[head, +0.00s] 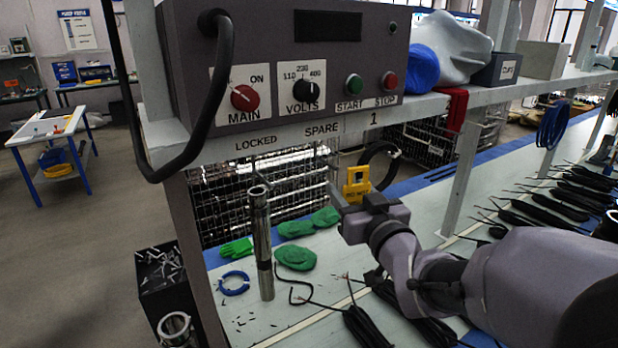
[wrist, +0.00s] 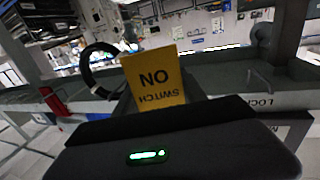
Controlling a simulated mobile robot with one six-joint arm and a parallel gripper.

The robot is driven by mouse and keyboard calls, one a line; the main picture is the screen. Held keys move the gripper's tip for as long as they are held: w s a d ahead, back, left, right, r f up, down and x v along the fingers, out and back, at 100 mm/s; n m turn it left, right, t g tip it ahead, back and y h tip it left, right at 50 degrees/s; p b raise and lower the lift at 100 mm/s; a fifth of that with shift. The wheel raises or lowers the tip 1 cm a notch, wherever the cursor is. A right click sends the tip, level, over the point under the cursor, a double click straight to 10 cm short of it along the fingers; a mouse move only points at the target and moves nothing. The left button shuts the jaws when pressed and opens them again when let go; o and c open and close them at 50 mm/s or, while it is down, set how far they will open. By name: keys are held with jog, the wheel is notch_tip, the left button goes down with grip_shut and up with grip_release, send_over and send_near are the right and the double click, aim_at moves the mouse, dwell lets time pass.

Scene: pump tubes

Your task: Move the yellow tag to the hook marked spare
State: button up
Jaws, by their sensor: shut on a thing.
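The yellow tag (head: 357,181) is held upright by my gripper (head: 348,198), below and right of the SPARE label (head: 321,128) in the head view. In the wrist view the tag (wrist: 155,78) stands beyond the dark gripper body, its lettering upside down. My gripper is shut on the tag, apparently near its lower edge. The LOCKED label (head: 256,141) is left of SPARE on the same shelf edge, and a small hook (head: 253,162) hangs below it. I cannot make out the hook under SPARE clearly.
A control box (head: 290,60) stands on the shelf above the labels. A thick black cable (head: 210,120) loops down its left side. A tall metal tube (head: 260,240) stands on the bench left of my gripper.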

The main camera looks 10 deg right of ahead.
jog(key=w+a+f, duration=0.2)
jog(key=w+a, duration=0.1)
jog(key=w, duration=0.5)
jog(key=shift+b, duration=0.4)
jog(key=shift+a+r, duration=0.1)
jog(key=shift+a, duration=0.05)
dwell(0.6)
jog(key=o, duration=1.4)
